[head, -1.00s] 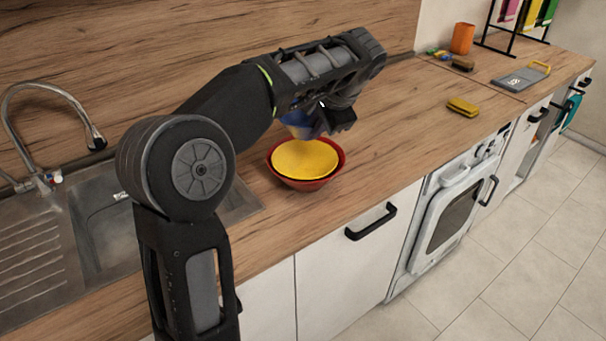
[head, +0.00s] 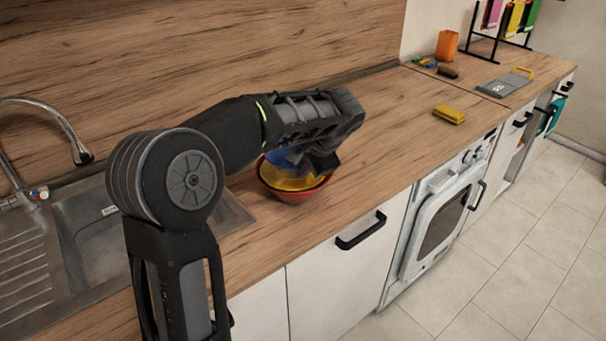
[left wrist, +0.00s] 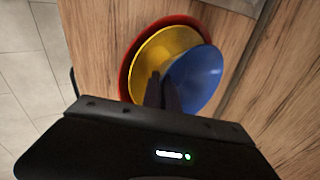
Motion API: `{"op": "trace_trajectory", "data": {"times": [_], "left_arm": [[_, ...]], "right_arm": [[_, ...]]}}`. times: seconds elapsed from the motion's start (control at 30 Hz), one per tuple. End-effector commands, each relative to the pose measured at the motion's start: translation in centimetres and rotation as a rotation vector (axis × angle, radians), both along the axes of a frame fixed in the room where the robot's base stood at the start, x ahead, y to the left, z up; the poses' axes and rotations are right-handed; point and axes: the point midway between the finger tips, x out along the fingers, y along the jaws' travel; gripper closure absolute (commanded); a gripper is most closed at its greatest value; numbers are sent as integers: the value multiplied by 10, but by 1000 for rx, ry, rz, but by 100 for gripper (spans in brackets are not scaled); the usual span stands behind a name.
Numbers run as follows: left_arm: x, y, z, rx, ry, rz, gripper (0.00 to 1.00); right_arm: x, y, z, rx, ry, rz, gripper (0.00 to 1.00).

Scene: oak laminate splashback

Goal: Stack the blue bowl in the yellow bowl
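The red bowl (head: 298,197) stands on the counter with the yellow bowl (head: 289,183) nested in it. My left gripper (head: 323,162) is shut on the rim of the blue bowl (head: 283,158), low over the yellow bowl. In the left wrist view, the blue bowl (left wrist: 203,80) covers the right part of the yellow bowl (left wrist: 150,58), off centre, with the red bowl's rim (left wrist: 126,62) around the yellow one. The fingers (left wrist: 161,92) pinch the blue bowl's near edge. Whether the blue bowl touches the yellow one is hidden. My right gripper is out of view.
The sink (head: 75,240) and its tap (head: 62,120) are at the left. A yellow sponge-like block (head: 449,115), an orange cup (head: 446,46) and a grey board (head: 503,86) lie farther right. The counter between the bowls and the yellow block is clear.

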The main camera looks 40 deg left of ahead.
Motion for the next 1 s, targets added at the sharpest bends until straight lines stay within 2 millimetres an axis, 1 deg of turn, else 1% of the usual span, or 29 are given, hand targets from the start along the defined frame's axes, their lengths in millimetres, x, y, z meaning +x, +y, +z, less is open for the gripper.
{"op": "trace_trajectory", "data": {"times": [0.03, 0.1, 0.17, 0.4, 0.8, 0.93, 1.0], "left_arm": [[0, 0, -7, 1, 3, 1, 100], [0, 0, -15, 2, 1, -1, 100], [0, 0, -19, 1, 1, 0, 100], [0, 0, -19, 1, 0, 0, 100], [0, 0, -32, 1, -1, -1, 100], [0, 0, -31, 1, -1, -1, 100], [0, 0, -31, 0, 0, 0, 92]], "right_arm": [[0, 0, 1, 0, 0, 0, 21], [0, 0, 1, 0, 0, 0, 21], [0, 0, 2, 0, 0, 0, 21], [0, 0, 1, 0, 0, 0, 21], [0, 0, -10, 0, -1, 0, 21], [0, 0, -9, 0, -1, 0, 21], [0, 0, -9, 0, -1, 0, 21]]}}
